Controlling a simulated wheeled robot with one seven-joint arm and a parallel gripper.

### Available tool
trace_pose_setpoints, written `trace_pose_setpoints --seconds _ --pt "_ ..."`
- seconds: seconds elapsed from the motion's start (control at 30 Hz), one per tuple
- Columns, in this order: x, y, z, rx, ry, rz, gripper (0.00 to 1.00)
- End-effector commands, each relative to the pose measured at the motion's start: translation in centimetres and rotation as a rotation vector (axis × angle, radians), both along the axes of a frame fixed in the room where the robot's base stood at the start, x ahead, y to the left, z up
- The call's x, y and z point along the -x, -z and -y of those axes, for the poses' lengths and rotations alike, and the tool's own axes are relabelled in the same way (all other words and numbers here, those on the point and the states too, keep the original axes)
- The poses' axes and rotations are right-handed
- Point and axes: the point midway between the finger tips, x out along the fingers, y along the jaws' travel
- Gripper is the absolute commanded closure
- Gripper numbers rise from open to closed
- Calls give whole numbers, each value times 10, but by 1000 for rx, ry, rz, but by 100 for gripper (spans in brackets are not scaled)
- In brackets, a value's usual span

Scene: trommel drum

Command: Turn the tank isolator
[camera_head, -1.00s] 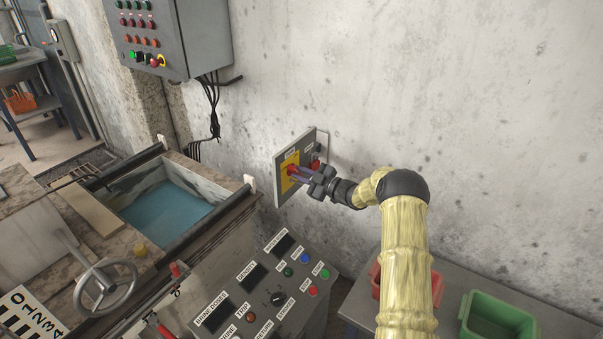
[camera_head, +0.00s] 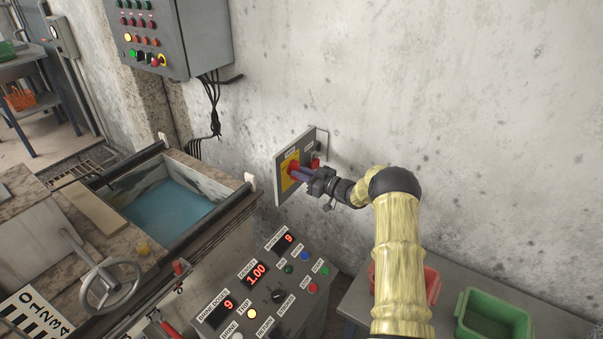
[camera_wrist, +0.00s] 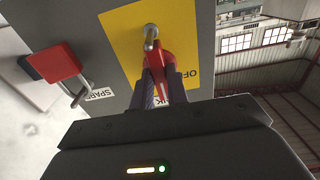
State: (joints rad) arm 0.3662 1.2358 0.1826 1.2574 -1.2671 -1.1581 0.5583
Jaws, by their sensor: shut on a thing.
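The tank isolator is a red handle (camera_wrist: 166,55) on a yellow plate (camera_wrist: 124,30), fixed to a grey panel on the wall. In the head view the red handle (camera_head: 294,167) shows on the yellow plate (camera_head: 286,183), partly behind my gripper. My gripper (camera_head: 303,173) reaches the panel from the right. In the wrist view its two dark fingers (camera_wrist: 165,88) are shut on the red handle, one on each side. A metal shackle (camera_wrist: 151,38) stands at the handle's upper end. Part of the plate's lettering is hidden.
A red padlock (camera_wrist: 54,64) hangs on the panel beside the yellow plate. Below is a sloped console (camera_head: 262,290) with lit red displays. A tank of blue liquid (camera_head: 167,207) lies left. Red and green bins (camera_head: 492,318) stand on a table at lower right.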

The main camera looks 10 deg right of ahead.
Motion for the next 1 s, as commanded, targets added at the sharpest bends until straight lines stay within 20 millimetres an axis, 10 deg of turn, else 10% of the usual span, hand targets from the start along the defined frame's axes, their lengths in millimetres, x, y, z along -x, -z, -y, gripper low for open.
trace_pose_setpoints --seconds 0.33,0.4,1.0 --pt "1 2 1 -3 2 -9 100" --pt "1 2 1 -4 2 -8 75" --pt "23 0 25 -3 3 -6 75"
